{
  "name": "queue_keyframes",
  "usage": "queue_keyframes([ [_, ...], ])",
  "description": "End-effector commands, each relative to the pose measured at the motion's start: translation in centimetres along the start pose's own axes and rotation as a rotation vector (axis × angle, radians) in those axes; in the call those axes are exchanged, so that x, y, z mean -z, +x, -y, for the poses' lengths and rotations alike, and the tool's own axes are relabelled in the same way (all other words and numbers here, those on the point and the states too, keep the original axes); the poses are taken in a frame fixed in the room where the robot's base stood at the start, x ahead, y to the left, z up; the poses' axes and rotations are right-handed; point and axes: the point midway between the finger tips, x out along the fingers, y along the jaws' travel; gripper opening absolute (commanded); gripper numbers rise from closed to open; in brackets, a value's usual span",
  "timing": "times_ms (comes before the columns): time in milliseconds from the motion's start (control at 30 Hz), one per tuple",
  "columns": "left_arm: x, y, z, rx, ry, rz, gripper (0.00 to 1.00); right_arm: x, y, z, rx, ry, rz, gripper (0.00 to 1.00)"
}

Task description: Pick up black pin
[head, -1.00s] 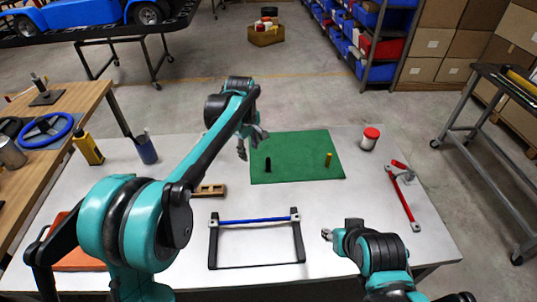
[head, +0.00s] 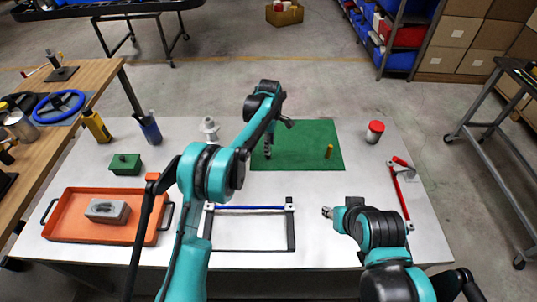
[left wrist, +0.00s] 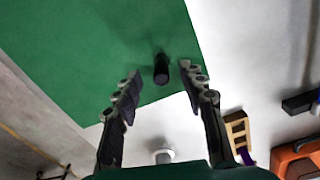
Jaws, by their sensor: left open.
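The black pin (left wrist: 161,70) stands on the green mat (head: 305,142). In the left wrist view it shows between the two fingertips of my left gripper (left wrist: 160,82), apart from both. In the head view my left gripper (head: 277,143) is over the left part of the mat, and its fingers and arm largely hide the pin. My left gripper is open and empty. My right gripper (head: 327,212) is at the table's front right, away from the mat; its jaws are too small to read.
A blue-barred frame (head: 291,232) lies in front. A red-lidded jar (head: 375,132) and red-handled tool (head: 401,195) are right. An orange tray (head: 68,222) with a grey block and a green box (head: 125,164) are left.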

Motion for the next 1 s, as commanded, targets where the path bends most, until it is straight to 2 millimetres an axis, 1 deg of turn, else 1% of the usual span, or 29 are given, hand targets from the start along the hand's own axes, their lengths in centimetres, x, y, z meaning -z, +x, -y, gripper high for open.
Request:
queue_keyframes([
  [33,0.2,1.2,0.2,0.0,0.0,0.0,0.41,-0.4,0.5,0.0,0.0,0.0,0.0,0.4],
  [133,0.2,2.5,0.1,0.0,0.0,0.0,0.41,-0.6,0.8,0.0,0.0,0.0,0.0,0.4],
  [200,0.2,2.8,0.1,0.0,0.0,0.0,0.41,-0.6,0.8,0.0,0.0,0.0,0.0,0.4],
  [367,0.2,2.7,0.1,0.0,0.0,0.0,0.41,-0.5,0.7,0.0,0.0,0.0,0.0,0.4],
  [400,0.2,2.7,0.1,0.0,0.0,0.0,0.36,-0.5,0.7,0.0,0.0,0.0,0.0,0.4],
  [467,0.2,2.7,0.1,0.0,0.0,0.0,0.2,-0.5,0.7,0.0,0.0,0.0,0.0,0.4],
  [500,0.2,2.7,0.1,0.0,0.0,0.0,0.09,-0.5,0.7,0.0,0.0,0.0,0.0,0.4],
  [533,0.2,2.7,0.1,0.0,0.0,0.0,0.01,-0.5,0.7,0.0,0.0,0.0,0.0,0.4],
  [567,0.2,2.7,0.1,0.0,0.0,0.0,0.0,-0.5,0.7,0.0,0.0,0.0,0.0,0.4],
  [867,0.2,2.7,0.1,0.0,0.0,0.0,0.0,-0.5,0.7,0.0,0.0,0.0,0.0,0.4],
  [1000,0.2,2.2,0.1,0.0,0.0,0.0,0.0,-0.4,0.6,0.0,0.0,0.0,0.0,0.4],
])
